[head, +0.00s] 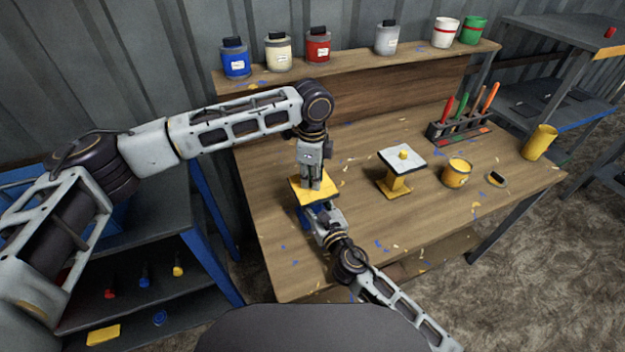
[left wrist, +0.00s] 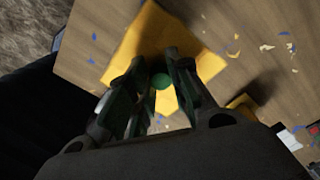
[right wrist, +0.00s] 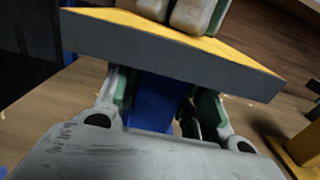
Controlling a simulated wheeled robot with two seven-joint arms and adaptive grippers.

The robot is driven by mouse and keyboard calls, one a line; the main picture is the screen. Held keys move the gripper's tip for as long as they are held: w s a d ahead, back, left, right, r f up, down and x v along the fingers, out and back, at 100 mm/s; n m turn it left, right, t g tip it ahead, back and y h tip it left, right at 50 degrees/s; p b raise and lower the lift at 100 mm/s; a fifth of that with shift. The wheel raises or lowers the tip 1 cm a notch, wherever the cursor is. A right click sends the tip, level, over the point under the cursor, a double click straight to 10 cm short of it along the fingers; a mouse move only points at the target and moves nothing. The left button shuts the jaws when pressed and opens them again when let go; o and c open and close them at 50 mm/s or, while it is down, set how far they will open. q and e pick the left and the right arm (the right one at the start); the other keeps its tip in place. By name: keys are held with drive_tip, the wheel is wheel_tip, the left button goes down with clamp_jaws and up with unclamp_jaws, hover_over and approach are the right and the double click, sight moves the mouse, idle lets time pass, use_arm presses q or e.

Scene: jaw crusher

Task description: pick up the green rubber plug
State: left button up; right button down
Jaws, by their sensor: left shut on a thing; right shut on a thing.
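The green rubber plug (left wrist: 161,82) shows as a small round green top between my left fingertips in the left wrist view. My left gripper (head: 312,187) points down over the yellow plate (head: 300,190) of a stand and is shut on the plug. I cannot tell whether the plug touches the plate; in the head view the fingers hide it. My right gripper (head: 322,222) is below the plate. In the right wrist view it is shut on the stand's blue post (right wrist: 156,103), with the plate's dark edge (right wrist: 170,54) just above.
Paint pots line the back shelf (head: 360,66). Paint flakes litter the bench (head: 270,165).

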use_arm(q)
wheel_tip(320, 180, up, 10)
idle(0.6)
use_arm(e)
drive_tip(key=c, duration=0.8)
unclamp_jaws()
drive_tip(key=shift+s, duration=0.15)
drive_tip(key=shift+v, duration=5.85)
drive_tip(key=shift+d, duration=0.1)
drive_tip(key=shift+f, duration=0.1)
